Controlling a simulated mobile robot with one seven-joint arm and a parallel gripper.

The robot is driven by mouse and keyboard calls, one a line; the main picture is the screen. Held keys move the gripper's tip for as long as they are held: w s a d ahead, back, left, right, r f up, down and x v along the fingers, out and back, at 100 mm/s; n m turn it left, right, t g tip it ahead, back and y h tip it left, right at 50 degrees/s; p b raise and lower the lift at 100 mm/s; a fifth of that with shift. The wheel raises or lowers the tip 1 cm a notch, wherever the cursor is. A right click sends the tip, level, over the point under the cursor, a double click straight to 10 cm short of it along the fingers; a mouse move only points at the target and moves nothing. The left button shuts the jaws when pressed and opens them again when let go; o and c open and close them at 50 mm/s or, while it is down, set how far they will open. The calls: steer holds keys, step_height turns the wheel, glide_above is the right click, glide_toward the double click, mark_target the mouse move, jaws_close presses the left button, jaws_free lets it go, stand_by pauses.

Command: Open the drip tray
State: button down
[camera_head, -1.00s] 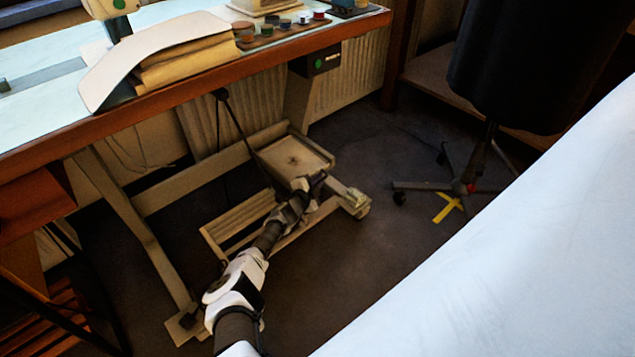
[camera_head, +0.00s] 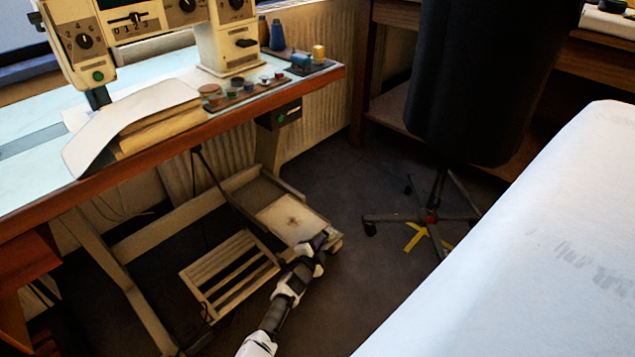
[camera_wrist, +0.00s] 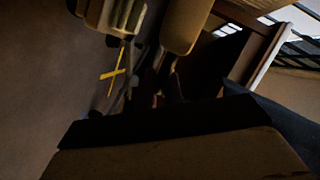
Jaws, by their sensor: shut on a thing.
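The drip tray (camera_head: 288,219) is a shallow pale tray with a small dark mark, low under the worktable. It sits partly out of its wooden frame (camera_head: 226,186), toward the front right, with a dark gap behind it. My gripper (camera_head: 322,238) is at the tray's front right end, shut on it; the fingers cover the exact grip spot. In the wrist view a pale surface (camera_wrist: 170,158) with a dark edge fills the bottom. I cannot tell there which part it is.
A slatted wooden rack (camera_head: 228,272) lies left of the tray. The worktable (camera_head: 240,116) overhangs it. A black padded form (camera_head: 470,80) on a wheeled stand is at right. A white surface (camera_head: 520,250) fills the lower right. Dark floor (camera_head: 345,200) lies between.

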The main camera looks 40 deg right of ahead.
steer(key=shift+s, duration=0.35)
steer(key=c, duration=1.5)
jaws_free()
